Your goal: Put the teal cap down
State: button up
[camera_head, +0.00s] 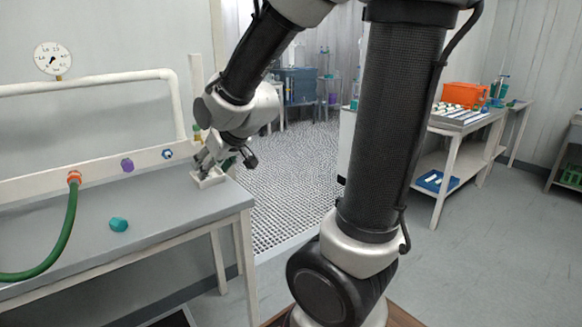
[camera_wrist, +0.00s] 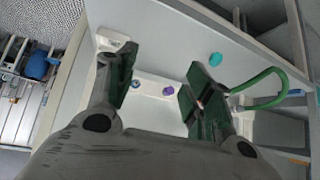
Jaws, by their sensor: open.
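The teal cap (camera_head: 119,225) lies on the grey bench top (camera_head: 170,215), left of my gripper and apart from it. It also shows in the wrist view (camera_wrist: 215,59), beyond the right finger. My gripper (camera_head: 206,166) is at the bench's right end, over or close by a small white tray (camera_head: 209,181). In the wrist view my gripper (camera_wrist: 160,75) has its two green-padded fingers spread, with nothing held between them. The fingers partly hide the tray, so I cannot tell whether they touch it.
A white rail behind the bench carries a purple cap (camera_head: 127,165), a blue port (camera_head: 167,154) and an orange collar (camera_head: 74,178) with a green hose (camera_head: 62,235). A white pipe and gauge (camera_head: 53,58) are above. The bench around the teal cap is clear.

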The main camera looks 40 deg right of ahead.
jog(key=s+d+r+g, duration=0.2)
jog(key=s+d, duration=0.1)
jog(key=s, duration=0.8)
jog(key=s+d+r+m+g+h, duration=0.1)
jog(key=s+d+r+g, duration=0.1)
jog(key=s, duration=0.9)
jog(key=shift+s+d+r+h, duration=0.15)
jog(key=shift+d+r+h, duration=0.3)
jog(key=shift+d, duration=0.65)
